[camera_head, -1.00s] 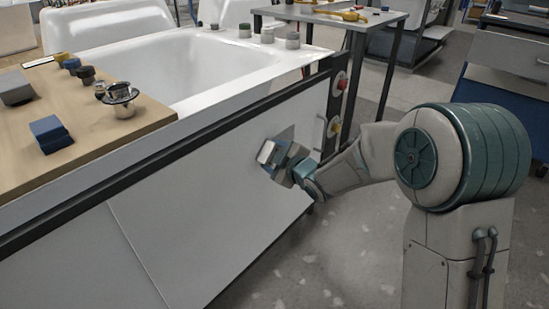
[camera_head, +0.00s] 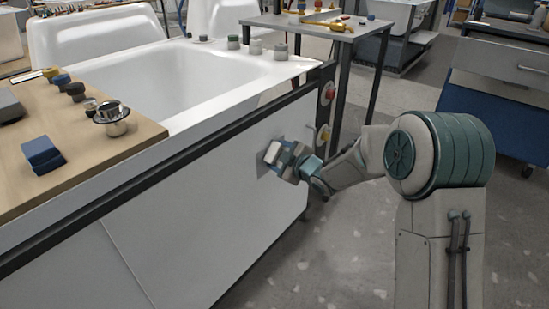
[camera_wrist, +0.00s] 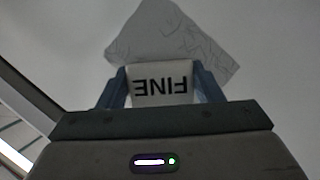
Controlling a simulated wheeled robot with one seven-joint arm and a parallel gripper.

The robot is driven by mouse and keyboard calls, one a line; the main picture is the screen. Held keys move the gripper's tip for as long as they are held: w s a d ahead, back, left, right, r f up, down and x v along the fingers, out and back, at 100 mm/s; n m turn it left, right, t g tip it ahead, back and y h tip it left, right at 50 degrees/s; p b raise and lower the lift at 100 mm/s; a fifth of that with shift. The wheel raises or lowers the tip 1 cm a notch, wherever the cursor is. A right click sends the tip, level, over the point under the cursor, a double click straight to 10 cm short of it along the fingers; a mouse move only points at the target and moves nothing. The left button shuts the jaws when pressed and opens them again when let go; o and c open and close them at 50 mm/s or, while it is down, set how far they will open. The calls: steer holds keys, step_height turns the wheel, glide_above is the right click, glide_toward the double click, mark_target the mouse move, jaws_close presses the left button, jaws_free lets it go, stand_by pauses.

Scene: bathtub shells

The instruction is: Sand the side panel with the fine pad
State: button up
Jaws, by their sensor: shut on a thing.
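My gripper (camera_head: 284,161) is shut on the fine pad (camera_head: 272,154), a pale block held in front of the white side panel (camera_head: 205,200). In the wrist view my gripper (camera_wrist: 160,88) has its blue-grey fingers on both sides of the pad (camera_wrist: 161,84), whose label reads FINE upside down. A grey, irregular scuffed patch (camera_wrist: 160,35) on the panel lies just beyond the pad. In the head view the patch (camera_head: 265,168) shows partly at the pad's lower left. The pad's working face is hidden, so I cannot tell whether it touches the panel.
A wooden board (camera_head: 95,165) across the tub (camera_head: 190,75) carries a blue block (camera_head: 42,155), a metal drain fitting (camera_head: 112,118) and several small pieces. Red and yellow knobs (camera_head: 327,93) sit at the panel's right end. A tool table (camera_head: 335,28) stands behind.

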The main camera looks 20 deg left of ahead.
steer(key=shift+w+d+p, duration=0.25)
steer(key=shift+w+p, duration=0.05)
steer(key=shift+w, duration=0.35)
steer(key=shift+w+d+p, duration=0.2)
steer(key=shift+w+p, duration=0.05)
steer(key=shift+w, duration=0.35)
steer(key=shift+w+d+p, duration=0.25)
steer(key=shift+w+p, duration=0.05)
steer(key=shift+w, duration=0.35)
steer(key=shift+w+d+r+p, duration=0.25)
steer(key=shift+w+p, duration=0.2)
steer(key=shift+w, duration=0.15)
steer(key=shift+w+d+f+p, duration=0.1)
steer(key=shift+w+d+p, duration=0.15)
steer(key=shift+w, duration=0.3)
steer(key=shift+w+d+f+p, duration=0.1)
steer(key=shift+w+d+p, duration=0.15)
steer(key=shift+w, duration=0.3)
steer(key=s+d, duration=0.2)
steer(key=d, duration=0.3)
steer(key=shift+s+d, duration=0.2)
steer(key=shift+d, duration=0.05)
steer(key=shift+d+f, duration=0.1)
steer(key=shift+s+d, duration=0.3)
steer(key=shift+d, duration=0.35)
steer(key=shift+s+d, duration=0.3)
steer(key=shift+d, duration=0.3)
